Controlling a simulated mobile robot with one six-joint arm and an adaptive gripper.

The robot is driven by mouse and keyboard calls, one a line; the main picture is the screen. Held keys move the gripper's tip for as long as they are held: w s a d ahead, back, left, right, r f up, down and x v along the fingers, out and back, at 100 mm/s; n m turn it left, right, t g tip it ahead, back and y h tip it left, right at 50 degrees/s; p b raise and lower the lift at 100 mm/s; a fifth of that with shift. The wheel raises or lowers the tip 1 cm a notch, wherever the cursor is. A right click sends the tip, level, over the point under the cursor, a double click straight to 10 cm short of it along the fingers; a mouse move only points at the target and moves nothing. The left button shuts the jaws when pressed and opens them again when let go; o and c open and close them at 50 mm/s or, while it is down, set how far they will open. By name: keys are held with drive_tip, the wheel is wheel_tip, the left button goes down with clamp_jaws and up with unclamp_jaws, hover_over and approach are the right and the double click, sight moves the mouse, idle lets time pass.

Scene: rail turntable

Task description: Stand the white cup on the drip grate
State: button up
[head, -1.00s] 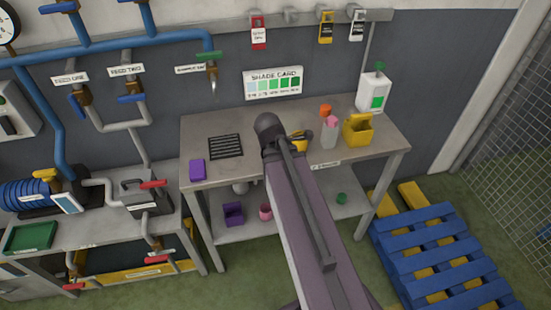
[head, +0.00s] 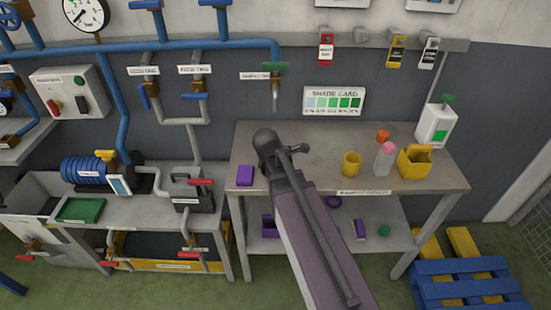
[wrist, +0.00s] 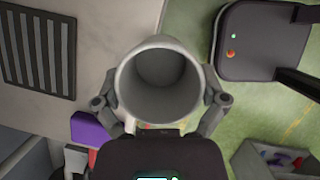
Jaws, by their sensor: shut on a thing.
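The white cup (wrist: 158,82) is in my gripper (wrist: 160,100), whose two fingers close on it from either side in the wrist view. I look into its open, empty mouth. The drip grate (wrist: 38,48), a dark slatted panel on the grey bench, is at the upper left of the wrist view, apart from the cup. The cup appears over the bench edge, with green floor beyond it. In the head view my arm hides the grate, the gripper and the cup.
The bench (head: 420,182) carries a purple block (head: 245,175), a yellow cup (head: 351,163), a pink-topped bottle (head: 384,158), an orange item (head: 382,136), a yellow container (head: 415,162) and a white dispenser (head: 434,126). Small items lie on the lower shelf. A blue pallet (head: 465,280) stands at right.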

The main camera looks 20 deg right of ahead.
drive_tip(key=shift+n, duration=0.4)
drive_tip(key=shift+w+a+f, duration=0.1)
drive_tip(key=shift+w+a, duration=0.15)
drive_tip(key=shift+a, duration=0.4)
drive_tip(key=shift+w+a+f, duration=0.1)
drive_tip(key=shift+w+a, duration=0.2)
drive_tip(key=shift+a, duration=0.35)
drive_tip(key=shift+w+a+f, duration=0.1)
drive_tip(key=shift+w+a, duration=0.15)
drive_tip(key=shift+a, duration=0.4)
drive_tip(key=w+d, duration=0.1)
drive_tip(key=w, duration=0.3)
drive_tip(key=w+d, duration=0.1)
drive_tip(key=w, duration=0.3)
drive_tip(key=w+d, duration=0.1)
drive_tip(key=w, duration=0.4)
drive_tip(key=shift+d, duration=0.4)
drive_tip(key=w, duration=0.2)
drive_tip(key=w+d, duration=0.1)
drive_tip(key=w, duration=0.1)
drive_tip(key=shift+w+d+f+b, duration=0.1)
drive_tip(key=shift+w+f+b, duration=0.15)
drive_tip(key=shift+b, duration=0.2)
drive_tip(key=shift+s+f+b, duration=0.15)
drive_tip(key=shift+f+b, duration=0.3)
drive_tip(key=shift+b, duration=0.05)
